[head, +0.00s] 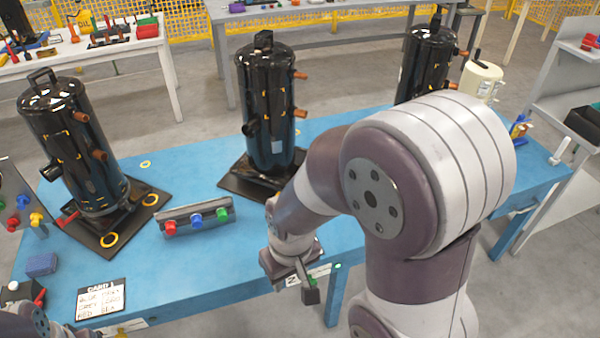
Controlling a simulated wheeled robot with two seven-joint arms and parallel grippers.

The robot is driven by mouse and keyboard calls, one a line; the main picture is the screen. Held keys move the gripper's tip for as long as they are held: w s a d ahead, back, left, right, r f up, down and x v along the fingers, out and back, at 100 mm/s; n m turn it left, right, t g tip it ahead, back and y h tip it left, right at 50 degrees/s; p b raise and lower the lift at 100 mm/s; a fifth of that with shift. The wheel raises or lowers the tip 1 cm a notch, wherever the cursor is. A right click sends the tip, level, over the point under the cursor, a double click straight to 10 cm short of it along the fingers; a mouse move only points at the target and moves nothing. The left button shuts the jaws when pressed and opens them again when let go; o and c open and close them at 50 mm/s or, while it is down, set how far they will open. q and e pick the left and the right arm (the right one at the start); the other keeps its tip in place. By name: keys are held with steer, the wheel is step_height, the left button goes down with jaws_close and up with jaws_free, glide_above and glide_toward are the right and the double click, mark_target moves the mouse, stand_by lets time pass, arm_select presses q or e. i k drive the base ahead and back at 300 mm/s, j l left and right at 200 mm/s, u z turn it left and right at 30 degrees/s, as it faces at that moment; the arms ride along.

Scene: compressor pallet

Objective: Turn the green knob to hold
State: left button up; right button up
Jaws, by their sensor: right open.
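A grey bar on the blue table carries a red knob (170,228), a blue knob (196,221) and a green knob (222,214), the green one at its right end. My right gripper (308,285) points down by the table's front edge, right of and nearer than the bar. It is open, apart from that green knob. Only part of my left arm shows at the bottom left corner. No markings for hold are readable.
Black compressor tanks stand on the table (190,270): one at left (70,145), one in the middle (265,100), one at back right (425,60). A tilted panel (22,200) with coloured knobs is at far left. A card (101,299) and blue block (42,265) lie front left.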

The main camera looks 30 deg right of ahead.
mark_target(313, 280)
steer(key=z, duration=1.2)
